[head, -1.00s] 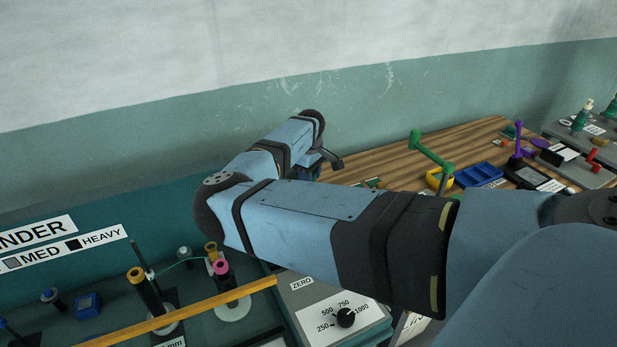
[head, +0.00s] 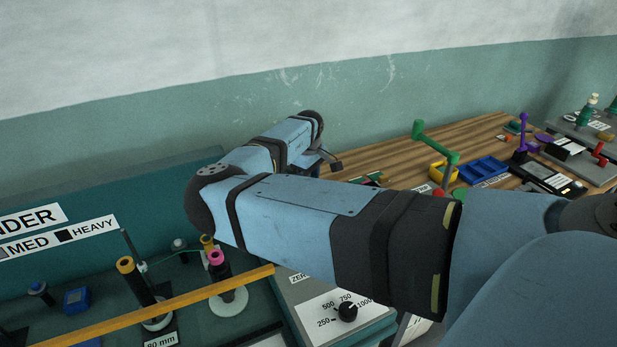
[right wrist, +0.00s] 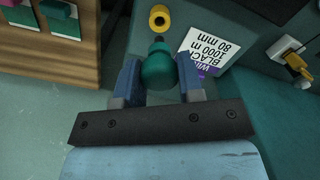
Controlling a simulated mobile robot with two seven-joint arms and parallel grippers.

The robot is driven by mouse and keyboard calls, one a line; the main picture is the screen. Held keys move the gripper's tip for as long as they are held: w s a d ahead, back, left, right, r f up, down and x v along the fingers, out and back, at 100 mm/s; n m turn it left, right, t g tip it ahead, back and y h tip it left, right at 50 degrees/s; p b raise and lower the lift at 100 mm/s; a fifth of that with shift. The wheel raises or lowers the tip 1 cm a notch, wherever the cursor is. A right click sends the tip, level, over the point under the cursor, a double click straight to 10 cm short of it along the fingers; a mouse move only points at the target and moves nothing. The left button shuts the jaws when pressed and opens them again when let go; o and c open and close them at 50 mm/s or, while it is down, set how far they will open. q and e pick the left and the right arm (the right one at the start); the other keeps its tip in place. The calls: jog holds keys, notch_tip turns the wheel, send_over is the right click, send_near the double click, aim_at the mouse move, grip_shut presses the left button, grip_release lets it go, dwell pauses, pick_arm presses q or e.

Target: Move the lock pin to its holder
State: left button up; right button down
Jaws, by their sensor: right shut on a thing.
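My right gripper (right wrist: 159,82) is shut on a dark green rounded knob (right wrist: 158,66) with a small dark tip, seen in the right wrist view. It looks like the lock pin's head, but the shaft is hidden. In the head view my right arm crosses from the right, and its far end (head: 325,160) sits in front of the wooden bench; the held thing cannot be made out there. I cannot pick out the holder for certain. My left gripper is not in view.
A yellow ring-shaped piece (right wrist: 159,17) and a white label card (right wrist: 209,50) lie just beyond the held knob. The wooden bench (head: 400,160) carries a green crank (head: 435,142) and blue tray (head: 482,168). Spools and a yellow bar (head: 180,300) stand at lower left.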

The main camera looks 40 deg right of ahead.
jog(key=shift+w+f, duration=0.2)
jog(key=shift+f, duration=1.75)
jog(key=shift+p, duration=0.45)
jog(key=shift+f+p, duration=0.3)
jog(key=shift+f+p, duration=0.25)
jog(key=shift+p, duration=0.25)
